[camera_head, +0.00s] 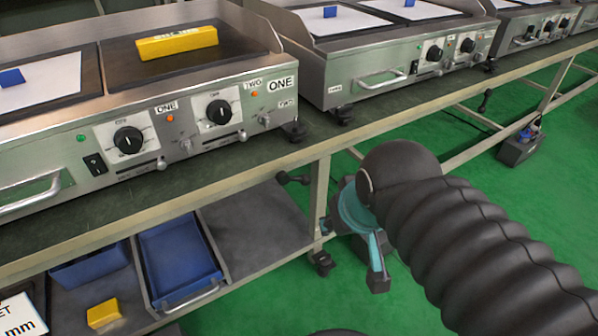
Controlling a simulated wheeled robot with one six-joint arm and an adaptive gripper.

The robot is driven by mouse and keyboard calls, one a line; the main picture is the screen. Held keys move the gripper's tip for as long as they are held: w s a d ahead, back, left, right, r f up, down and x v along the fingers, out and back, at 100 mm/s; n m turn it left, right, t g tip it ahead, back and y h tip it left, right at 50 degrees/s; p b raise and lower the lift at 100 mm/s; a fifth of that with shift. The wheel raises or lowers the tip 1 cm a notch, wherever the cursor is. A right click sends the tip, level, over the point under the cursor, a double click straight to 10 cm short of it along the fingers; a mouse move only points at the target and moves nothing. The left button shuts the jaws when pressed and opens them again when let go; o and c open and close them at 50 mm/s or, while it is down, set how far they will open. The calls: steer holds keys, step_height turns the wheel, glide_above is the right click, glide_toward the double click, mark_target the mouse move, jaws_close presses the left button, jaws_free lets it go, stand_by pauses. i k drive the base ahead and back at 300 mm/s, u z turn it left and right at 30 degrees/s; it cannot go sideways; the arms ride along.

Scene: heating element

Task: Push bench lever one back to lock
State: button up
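A short black lever with round knobs (291,178) sits at the bench leg, below the bench top and under the large "ONE" plate (282,85); I cannot tell for sure that it is bench lever one. A similar dark lever (486,99) shows farther along the bench. My gripper (354,252), teal with a dark fingertip, points down to the right of the leg, apart from the nearer lever. The wrist and sleeve hide part of it, so its opening is unclear.
The near griddle (40,140) has black dials, small front levers and a yellow block (177,42) on top. A second griddle (390,50) stands right of it. Blue trays (178,262) and a yellow block (104,314) lie on the lower shelf. Green floor (300,310) is open in front.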

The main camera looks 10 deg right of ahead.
mark_target(298, 179)
steer(key=u, duration=1.4)
steer(key=k, duration=0.8)
steer(key=z, duration=1.3)
steer(key=i, duration=0.5)
steer(key=z, duration=0.05)
